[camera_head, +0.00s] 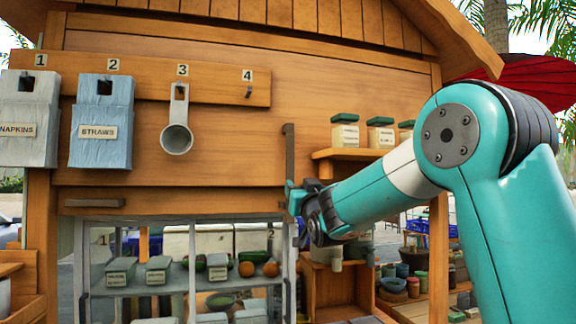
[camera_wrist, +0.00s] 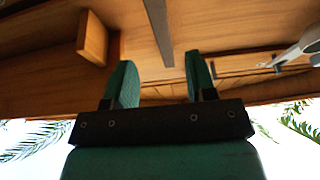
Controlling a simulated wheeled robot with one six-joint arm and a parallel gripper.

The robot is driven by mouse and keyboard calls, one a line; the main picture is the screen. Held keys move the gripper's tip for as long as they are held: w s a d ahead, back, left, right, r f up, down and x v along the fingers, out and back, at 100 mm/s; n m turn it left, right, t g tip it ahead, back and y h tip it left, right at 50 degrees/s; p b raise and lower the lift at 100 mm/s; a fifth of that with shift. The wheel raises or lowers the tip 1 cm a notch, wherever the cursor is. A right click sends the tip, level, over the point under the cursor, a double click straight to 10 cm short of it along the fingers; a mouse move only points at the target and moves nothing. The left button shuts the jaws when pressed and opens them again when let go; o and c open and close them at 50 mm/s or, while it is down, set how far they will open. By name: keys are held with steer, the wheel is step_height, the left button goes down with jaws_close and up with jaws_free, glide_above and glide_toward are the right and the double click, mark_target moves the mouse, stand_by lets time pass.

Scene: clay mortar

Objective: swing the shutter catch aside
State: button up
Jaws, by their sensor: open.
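The shutter catch looks to be the dark upright bar (camera_head: 289,150) on the wooden stall front, to the right of the hook board. Its lower end is hidden by or close to my gripper (camera_head: 297,197). In the wrist view the dark bar (camera_wrist: 158,30) runs in from the top edge and ends ahead of the gap between my teal fingers (camera_wrist: 159,62). My gripper is open, with nothing held. I cannot tell whether a finger touches the bar. A wooden board with a dark handle (camera_head: 94,203), perhaps the shutter, lies left of my gripper.
A small shelf (camera_head: 350,153) with lidded jars sits right of the bar. A ladle (camera_head: 177,138), a napkins box (camera_head: 29,118) and a straws box (camera_head: 101,122) hang at left. A glass-fronted case (camera_head: 188,270) with food stands below.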

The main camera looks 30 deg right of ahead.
mark_target(291, 175)
steer(key=p+x, duration=0.5)
steer(key=x, duration=0.5)
steer(key=shift+w+d, duration=0.1)
steer(key=shift+w, duration=0.25)
jaws_close()
